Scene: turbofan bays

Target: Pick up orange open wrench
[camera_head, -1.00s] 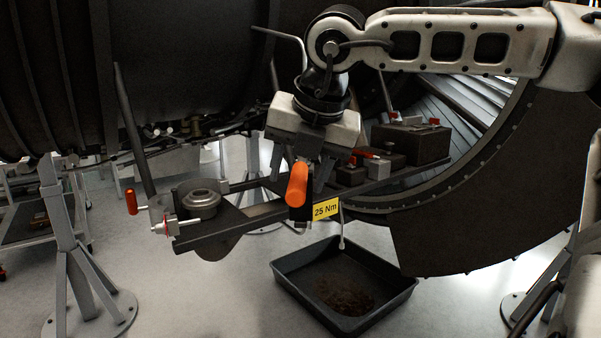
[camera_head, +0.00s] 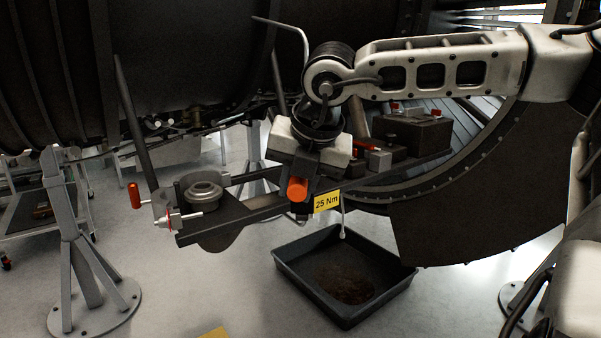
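My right gripper (camera_head: 305,172) reaches in from the right, pointing down over the tool rail. An orange cylindrical handle (camera_head: 297,189), likely the orange open wrench, shows just below and in front of it. The gripper body covers the upper part of this handle, and the rest of the tool cannot be made out. The fingers are mostly hidden, so I cannot tell whether they grip it. A yellow "25 Nm" tag (camera_head: 327,202) is right beside the handle. My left gripper is not in view.
A dark tray (camera_head: 290,277) lies on the floor below. A red-orange handle (camera_head: 134,195) and a round metal part (camera_head: 203,192) are at the rail's left end. Dark boxes (camera_head: 417,136) stand behind at right. A grey stand (camera_head: 75,250) is at left.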

